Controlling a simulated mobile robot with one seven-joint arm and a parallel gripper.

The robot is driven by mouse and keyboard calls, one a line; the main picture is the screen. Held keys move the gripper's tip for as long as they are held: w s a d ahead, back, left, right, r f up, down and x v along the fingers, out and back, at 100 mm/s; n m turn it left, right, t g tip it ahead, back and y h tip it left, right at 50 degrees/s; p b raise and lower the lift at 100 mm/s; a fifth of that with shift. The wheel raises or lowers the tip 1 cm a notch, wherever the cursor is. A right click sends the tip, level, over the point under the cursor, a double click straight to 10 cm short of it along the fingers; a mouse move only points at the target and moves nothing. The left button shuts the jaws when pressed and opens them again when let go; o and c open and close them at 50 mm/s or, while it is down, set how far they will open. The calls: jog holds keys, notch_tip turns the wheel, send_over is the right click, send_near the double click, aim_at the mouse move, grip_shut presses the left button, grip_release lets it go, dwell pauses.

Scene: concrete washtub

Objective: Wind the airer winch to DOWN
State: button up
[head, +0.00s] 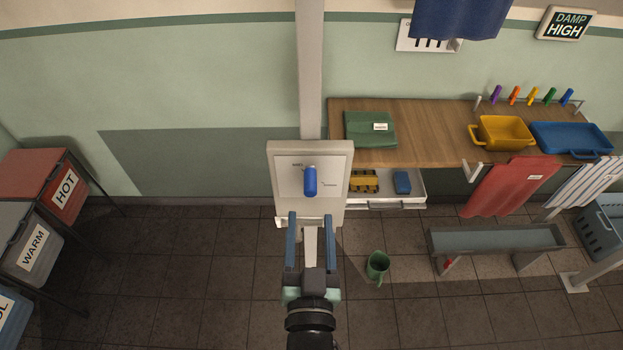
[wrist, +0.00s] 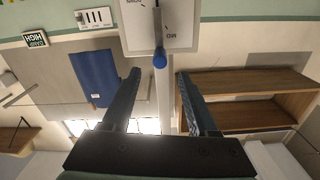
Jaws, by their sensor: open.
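The airer winch is a pale panel (head: 340,160) on a post, with a blue crank handle (head: 310,181) at its middle. Small markings sit on the panel face, too small to read surely in the head view. In the wrist view the handle's blue end (wrist: 160,58) shows just ahead of the fingers, on the panel (wrist: 187,28), which appears upside down there. My gripper (head: 310,216) is open and empty, its two fingers just below the handle in the head view. In the wrist view my gripper (wrist: 158,74) has the handle end between the lines of its fingertips, seemingly not touching.
A wooden counter (head: 430,120) stands right of the winch, with a green cloth (head: 370,130), yellow tub (head: 503,133) and blue tub (head: 570,139). Below it is an open drawer (head: 385,206). A green mug (head: 377,265) is on the floor. Labelled bins (head: 30,245) stand left.

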aim_at(311, 195)
jog(key=w+p, duration=0.2)
jog(key=w, duration=0.6)
jog(key=shift+w, duration=0.35)
grip_shut()
dwell(1.0)
